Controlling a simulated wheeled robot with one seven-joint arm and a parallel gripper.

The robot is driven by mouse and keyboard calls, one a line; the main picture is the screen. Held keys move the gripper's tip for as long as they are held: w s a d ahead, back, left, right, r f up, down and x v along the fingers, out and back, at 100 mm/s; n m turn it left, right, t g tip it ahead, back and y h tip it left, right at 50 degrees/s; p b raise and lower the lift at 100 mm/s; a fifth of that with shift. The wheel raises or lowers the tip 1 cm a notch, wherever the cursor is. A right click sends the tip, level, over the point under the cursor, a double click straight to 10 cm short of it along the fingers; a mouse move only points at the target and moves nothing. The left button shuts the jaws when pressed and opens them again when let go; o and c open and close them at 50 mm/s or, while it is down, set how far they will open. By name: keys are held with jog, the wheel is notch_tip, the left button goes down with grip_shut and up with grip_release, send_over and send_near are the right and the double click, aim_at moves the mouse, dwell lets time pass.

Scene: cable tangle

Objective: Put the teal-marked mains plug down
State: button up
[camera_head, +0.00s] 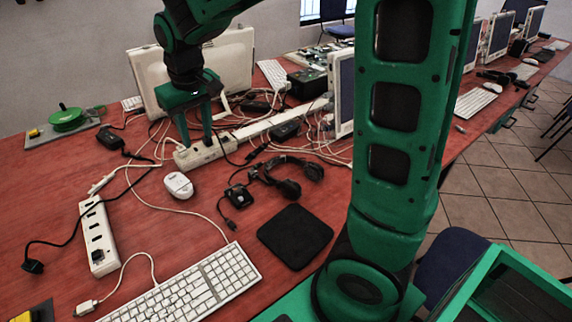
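My gripper (198,143) points down over the far-left part of the table, with two green fingers standing a small gap apart. Its tips are at a white power strip (190,160), in front of a light-coloured panel. I cannot make out whether a plug is held between the tips. No teal mark can be made out on any plug. A black plug (33,266) lies at the left on a black cable. A white plug (86,307) lies at the front left on a white cable.
Another power strip (97,238) lies at the left, and a keyboard (190,290) at the front. A mouse (178,185), a headset (288,178) and a black mat (295,236) lie mid-table. Tangled cables spread around the gripper. Bare red tabletop (180,228) shows left of centre.

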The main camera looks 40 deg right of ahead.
jog(key=s+d+m+g, duration=0.1)
jog(key=s+d+m, duration=0.3)
jog(key=s+d, duration=0.95)
jog(key=s+d+f+m, duration=0.1)
jog(key=s+d+m, duration=0.1)
jog(key=s, duration=0.6)
jog(key=s+d+f+m+g, duration=0.1)
jog(key=s+d+m, duration=0.1)
jog(key=s+d, duration=0.3)
jog(key=s, duration=0.4)
jog(key=shift+d, duration=0.2)
jog(key=shift+f, duration=0.1)
